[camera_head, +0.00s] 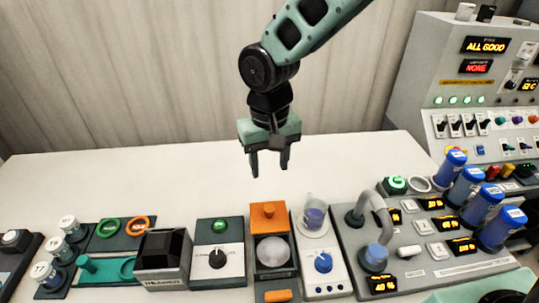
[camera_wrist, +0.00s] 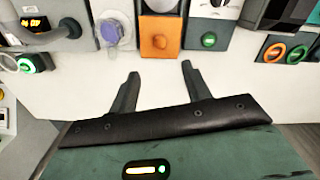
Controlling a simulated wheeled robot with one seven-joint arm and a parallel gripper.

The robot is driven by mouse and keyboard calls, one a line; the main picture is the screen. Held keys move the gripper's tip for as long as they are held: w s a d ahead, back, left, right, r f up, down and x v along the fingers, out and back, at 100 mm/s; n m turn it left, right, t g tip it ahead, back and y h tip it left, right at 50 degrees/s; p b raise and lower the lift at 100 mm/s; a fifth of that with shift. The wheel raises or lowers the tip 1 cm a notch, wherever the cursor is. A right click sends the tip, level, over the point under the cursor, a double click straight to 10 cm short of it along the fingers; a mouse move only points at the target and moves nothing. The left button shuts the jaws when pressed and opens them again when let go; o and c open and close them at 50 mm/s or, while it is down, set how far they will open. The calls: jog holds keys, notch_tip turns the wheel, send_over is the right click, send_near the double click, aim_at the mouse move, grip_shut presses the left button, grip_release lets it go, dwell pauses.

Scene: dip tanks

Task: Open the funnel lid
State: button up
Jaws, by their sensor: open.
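My gripper (camera_head: 269,174) hangs fingers down above the back of the white table, open and empty. In the wrist view its two fingers (camera_wrist: 161,69) stand apart with bare table between them. A dark unit with an orange block and round knob (camera_head: 267,214) stands in front of and below the gripper. A pale round bowl or cover (camera_head: 273,251) sits in this unit; I cannot tell for certain which part is the funnel lid. The orange block also shows in the wrist view (camera_wrist: 160,38), just beyond the fingertips and apart from them.
Left of the orange unit are a dial box (camera_head: 218,257) and a black-topped box (camera_head: 163,246). Right of it stands a blue-dial unit (camera_head: 324,264) with a clear beaker (camera_head: 315,212), then a tank unit with a grey pipe (camera_head: 379,212) and blue canisters. The table's back strip is clear.

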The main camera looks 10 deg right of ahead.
jog(key=shift+r, duration=1.5)
jog(key=s+d+n+b, duration=0.1)
jog(key=s+d, duration=0.3)
jog(key=s, duration=0.6)
jog(key=s+d+n+b, duration=0.1)
jog(key=s+d+n, duration=0.3)
jog(key=s, duration=0.7)
jog(key=shift+f+y+b, duration=0.3)
jog(key=shift+f+b, duration=0.05)
jog(key=shift+f, duration=0.1)
